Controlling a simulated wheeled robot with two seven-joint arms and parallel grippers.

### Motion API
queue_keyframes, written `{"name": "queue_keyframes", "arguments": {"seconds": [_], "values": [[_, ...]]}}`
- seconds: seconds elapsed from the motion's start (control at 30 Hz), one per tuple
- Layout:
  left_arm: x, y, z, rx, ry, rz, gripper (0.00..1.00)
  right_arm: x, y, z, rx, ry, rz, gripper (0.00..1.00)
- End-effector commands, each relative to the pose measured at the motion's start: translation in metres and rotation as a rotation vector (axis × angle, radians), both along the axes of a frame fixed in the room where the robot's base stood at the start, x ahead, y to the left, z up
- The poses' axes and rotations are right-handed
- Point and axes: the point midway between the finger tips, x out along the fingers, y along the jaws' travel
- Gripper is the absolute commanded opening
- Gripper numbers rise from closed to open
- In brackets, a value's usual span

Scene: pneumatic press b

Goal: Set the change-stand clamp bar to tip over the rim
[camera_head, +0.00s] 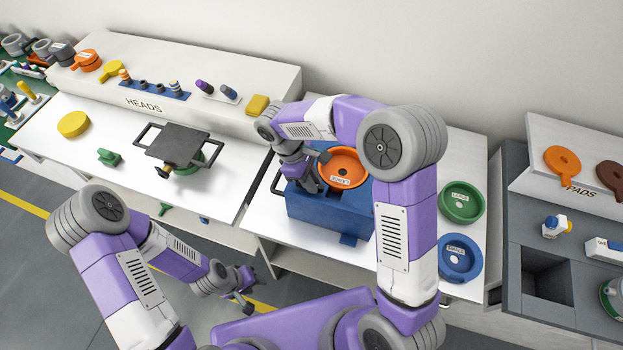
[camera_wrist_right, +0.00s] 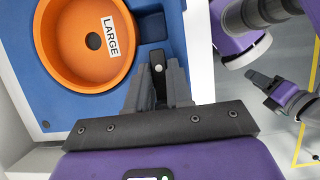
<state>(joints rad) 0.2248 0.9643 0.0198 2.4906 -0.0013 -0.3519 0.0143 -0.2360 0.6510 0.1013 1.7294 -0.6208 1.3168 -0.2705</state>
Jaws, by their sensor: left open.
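The blue change stand (camera_head: 330,216) sits on the middle table and holds an orange cup (camera_head: 345,168) labelled LARGE, whose round rim faces up. The stand (camera_wrist_right: 172,30) and the cup (camera_wrist_right: 70,60) also show in the right wrist view. A dark clamp bar (camera_wrist_right: 157,62) with a small light spot shows between the right fingers, beside the cup's rim and apart from it. My right gripper (camera_head: 312,172) is at the stand's left side, its fingers (camera_wrist_right: 158,88) closed around the bar, which they partly hide. My left gripper (camera_head: 245,294) is open and empty, low in front of the tables.
A green ring cup (camera_head: 461,202) and a blue one (camera_head: 460,258) lie right of the stand. A dark plate with handles (camera_head: 178,145) stands on the left table. The HEADS shelf (camera_head: 220,75) runs behind. A grey PADS bench (camera_head: 530,220) is at right.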

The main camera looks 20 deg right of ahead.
Motion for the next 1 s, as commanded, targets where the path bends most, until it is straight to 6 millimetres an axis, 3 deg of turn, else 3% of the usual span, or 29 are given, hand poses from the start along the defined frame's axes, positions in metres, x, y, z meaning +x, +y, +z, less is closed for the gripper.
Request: {"name": "queue_keyframes", "arguments": {"seconds": [0.47,1.0], "values": [[0.0,0.0,0.003,0.0,0.0,0.0,0.43,0.002,-0.001,0.001,0.0,0.0,0.063,0.0],[0.0,0.0,0.015,0.0,0.0,0.0,0.43,0.015,-0.005,0.001,0.0,-0.001,0.483,0.0]]}}
